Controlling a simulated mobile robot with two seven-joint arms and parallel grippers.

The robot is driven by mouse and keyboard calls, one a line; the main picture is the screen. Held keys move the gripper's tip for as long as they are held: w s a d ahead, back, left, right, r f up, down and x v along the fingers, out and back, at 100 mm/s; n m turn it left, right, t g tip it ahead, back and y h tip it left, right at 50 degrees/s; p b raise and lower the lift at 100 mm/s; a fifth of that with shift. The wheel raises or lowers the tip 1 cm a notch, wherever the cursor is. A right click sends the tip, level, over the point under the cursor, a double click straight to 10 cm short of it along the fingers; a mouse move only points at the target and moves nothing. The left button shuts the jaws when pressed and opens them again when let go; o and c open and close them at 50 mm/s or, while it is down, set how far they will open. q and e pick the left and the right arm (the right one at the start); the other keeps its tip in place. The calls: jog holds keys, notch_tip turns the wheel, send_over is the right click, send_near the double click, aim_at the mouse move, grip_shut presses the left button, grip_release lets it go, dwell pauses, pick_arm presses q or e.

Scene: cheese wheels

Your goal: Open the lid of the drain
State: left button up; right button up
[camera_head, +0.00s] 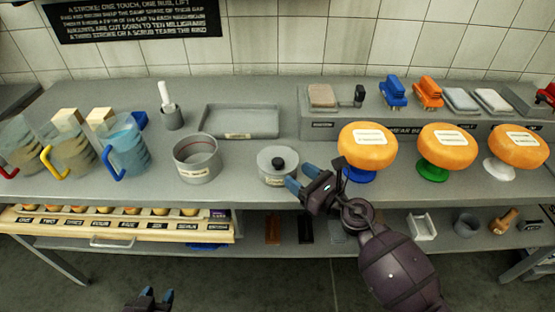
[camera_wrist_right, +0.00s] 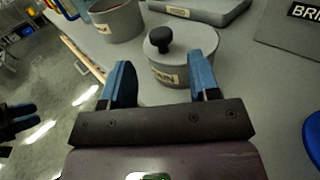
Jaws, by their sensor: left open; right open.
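The drain is a round grey pot with a paper label, and its grey lid (camera_head: 268,160) with a black knob (camera_head: 278,163) sits on top. It stands on the grey bench near the middle of the head view. In the right wrist view the lid (camera_wrist_right: 197,50) and knob (camera_wrist_right: 161,39) are ahead, just beyond the fingertips. My right gripper (camera_head: 304,186) is open and empty, at the front right of the drain; its blue fingers also show in the right wrist view (camera_wrist_right: 163,78). My left gripper (camera_head: 150,297) is low at the bottom edge, open and away from the bench.
An open grey pot (camera_head: 197,160) stands left of the drain, with a grey tray (camera_head: 240,121) behind. An orange cheese wheel (camera_head: 367,146) on a blue stand is close on the right. Measuring jugs (camera_head: 128,145) stand far left. A wooden rack (camera_head: 60,225) is below the bench's front edge.

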aim_at(282, 164)
jog(key=x, duration=0.8)
grip_shut()
